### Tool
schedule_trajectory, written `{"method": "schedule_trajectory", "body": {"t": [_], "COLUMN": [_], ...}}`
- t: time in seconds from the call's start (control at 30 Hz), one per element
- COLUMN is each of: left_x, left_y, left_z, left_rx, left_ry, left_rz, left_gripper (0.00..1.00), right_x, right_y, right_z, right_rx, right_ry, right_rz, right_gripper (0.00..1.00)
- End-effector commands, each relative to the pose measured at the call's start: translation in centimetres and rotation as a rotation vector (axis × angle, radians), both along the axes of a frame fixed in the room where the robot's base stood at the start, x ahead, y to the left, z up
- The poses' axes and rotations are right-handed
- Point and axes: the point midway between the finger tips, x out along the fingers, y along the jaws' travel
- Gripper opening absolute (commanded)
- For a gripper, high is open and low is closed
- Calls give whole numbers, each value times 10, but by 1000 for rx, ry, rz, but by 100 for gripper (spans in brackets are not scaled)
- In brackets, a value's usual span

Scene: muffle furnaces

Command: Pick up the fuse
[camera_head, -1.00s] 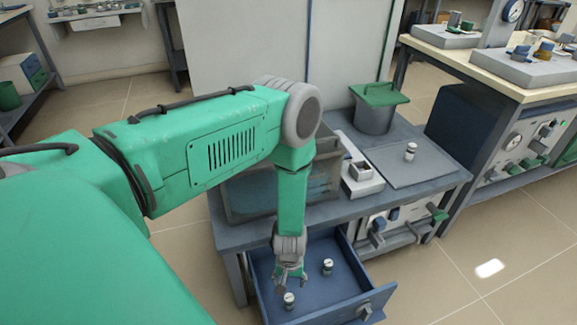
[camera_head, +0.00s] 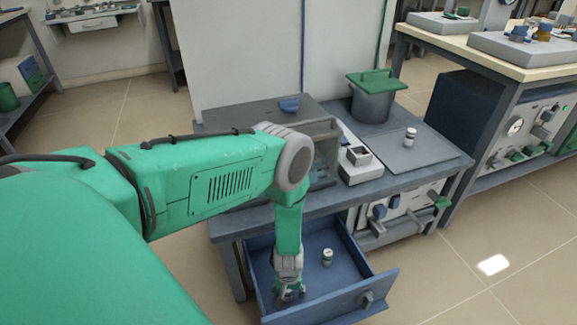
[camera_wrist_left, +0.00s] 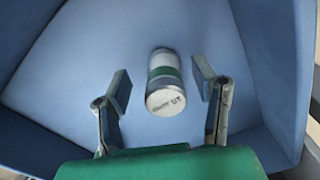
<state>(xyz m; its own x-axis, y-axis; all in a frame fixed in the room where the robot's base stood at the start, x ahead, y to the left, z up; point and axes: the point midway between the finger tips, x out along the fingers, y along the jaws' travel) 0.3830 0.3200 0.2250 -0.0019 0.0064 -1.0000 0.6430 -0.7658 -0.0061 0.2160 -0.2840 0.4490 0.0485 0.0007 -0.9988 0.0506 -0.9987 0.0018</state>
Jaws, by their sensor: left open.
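A fuse (camera_wrist_left: 165,82), a white cylinder with a green band and lettering on its end, stands in the blue drawer (camera_head: 368,285). In the left wrist view it shows between the two spread fingers of my left gripper (camera_head: 288,293), with gaps on both sides. The gripper is open and points down into the drawer; in the head view it hides most of this fuse. A second fuse (camera_head: 327,257) stands in the drawer to the right of the gripper. Another similar white piece (camera_head: 410,137) stands on the grey plate on the bench. My right gripper is not in view.
The drawer is pulled out below the bench (camera_head: 345,198), with its walls around the gripper. A lidded grey pot (camera_head: 372,103) and a white block with a square opening (camera_head: 358,165) stand on the bench. A second bench with instruments (camera_head: 520,75) stands at right.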

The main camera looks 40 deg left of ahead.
Motion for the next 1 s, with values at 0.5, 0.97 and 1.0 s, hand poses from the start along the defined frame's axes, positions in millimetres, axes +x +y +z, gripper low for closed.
{"method": "schedule_trajectory", "body": {"t": [0.5, 0.97, 1.0], "left_x": [1, 1, 1], "left_y": [1, 1, 1], "left_z": [-4, 35, 44], "left_rx": [1, -2, -2], "left_ry": [-1, -1, -1], "left_rz": [1, 2, 2], "left_gripper": [0, 0, 0], "right_x": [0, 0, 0], "right_y": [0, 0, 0], "right_z": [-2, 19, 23], "right_rx": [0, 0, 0], "right_ry": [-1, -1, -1], "right_rz": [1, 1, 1], "right_gripper": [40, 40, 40]}}
